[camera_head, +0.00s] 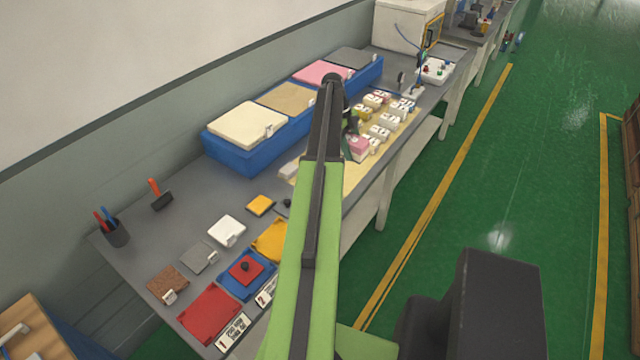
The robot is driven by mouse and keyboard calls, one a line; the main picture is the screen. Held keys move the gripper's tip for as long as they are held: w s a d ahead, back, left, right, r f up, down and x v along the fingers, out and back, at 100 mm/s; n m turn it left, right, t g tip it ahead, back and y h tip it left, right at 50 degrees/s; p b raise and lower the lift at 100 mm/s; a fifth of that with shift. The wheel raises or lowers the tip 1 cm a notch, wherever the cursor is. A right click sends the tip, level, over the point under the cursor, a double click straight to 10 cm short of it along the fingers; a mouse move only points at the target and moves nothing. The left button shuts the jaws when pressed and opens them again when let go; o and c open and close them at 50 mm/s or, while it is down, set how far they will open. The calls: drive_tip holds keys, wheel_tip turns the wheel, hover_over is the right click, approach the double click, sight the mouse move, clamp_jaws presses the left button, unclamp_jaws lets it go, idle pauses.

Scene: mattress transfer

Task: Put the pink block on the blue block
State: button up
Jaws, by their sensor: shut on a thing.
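A small pink-topped block (358,145) with a pale lower part is at the near side of a cluster of blocks on the pale yellow mat (362,176). My gripper (349,146) is at its left side, partly hidden behind my arm, and appears shut on it. I cannot tell whether the block is lifted off what is below it. No separate blue block shows clearly. A flat blue square (231,284) lies near the table's front edge, with a red piece with a dark knob (245,267) on it.
Several pale blocks (380,132) stand close to my gripper's right. A long blue bin (228,150) with white, tan, pink and grey slabs runs along the wall. Red and yellow squares, small pads and a pen cup (116,234) are on the near table. The green floor at right is open.

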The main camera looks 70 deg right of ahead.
drive_tip(key=w+a+f+b, duration=0.3)
drive_tip(key=w+a, duration=0.1)
drive_tip(key=w+a+f+b, duration=0.3)
drive_tip(key=a+f+b, duration=0.1)
drive_tip(key=shift+w+a, duration=0.15)
drive_tip(key=shift+w, duration=0.25)
drive_tip(key=shift+w+a, duration=0.1)
drive_tip(key=shift+w, duration=0.05)
wheel_tip(320, 180, down, 4)
drive_tip(key=b, duration=0.4)
drive_tip(key=shift+f+b, duration=0.25)
drive_tip(key=shift+b, duration=0.05)
drive_tip(key=shift+r, duration=0.25)
drive_tip(key=shift+f, duration=0.2)
drive_tip(key=o, duration=1.4)
drive_tip(key=shift+c, duration=0.2)
drive_tip(key=shift+r, duration=0.1)
